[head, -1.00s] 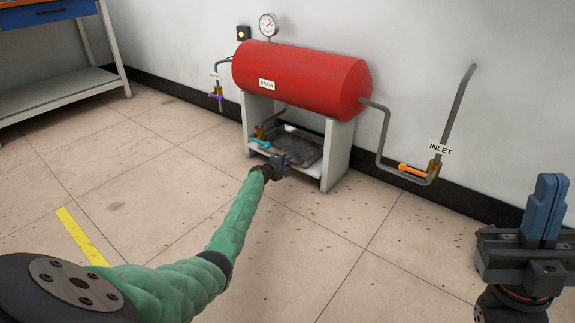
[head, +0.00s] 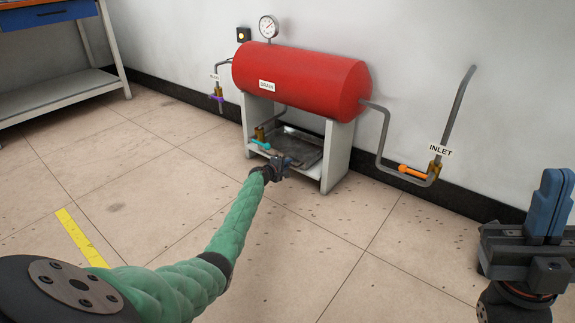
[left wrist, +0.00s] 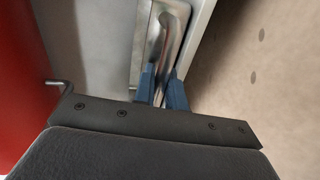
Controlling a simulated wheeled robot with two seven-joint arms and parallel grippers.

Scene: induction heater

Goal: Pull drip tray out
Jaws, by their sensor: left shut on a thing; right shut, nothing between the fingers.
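The drip tray (head: 300,150) is a grey metal tray lying low between the white supports under the red tank. My left gripper (head: 284,165) is at the tray's front edge. In the left wrist view its blue fingers (left wrist: 162,88) are shut on the tray's metal handle (left wrist: 170,38). In the head view the gripper hides part of the tray's front. My right gripper (head: 549,203) is shut and empty at the right edge, far from the tray.
The red tank (head: 300,80) stands on white supports (head: 336,157) against the wall. A cyan-handled drain valve (head: 261,143) is just left of the tray. The inlet pipe (head: 384,135) with an orange handle (head: 412,171) is to the right. The floor in front is clear.

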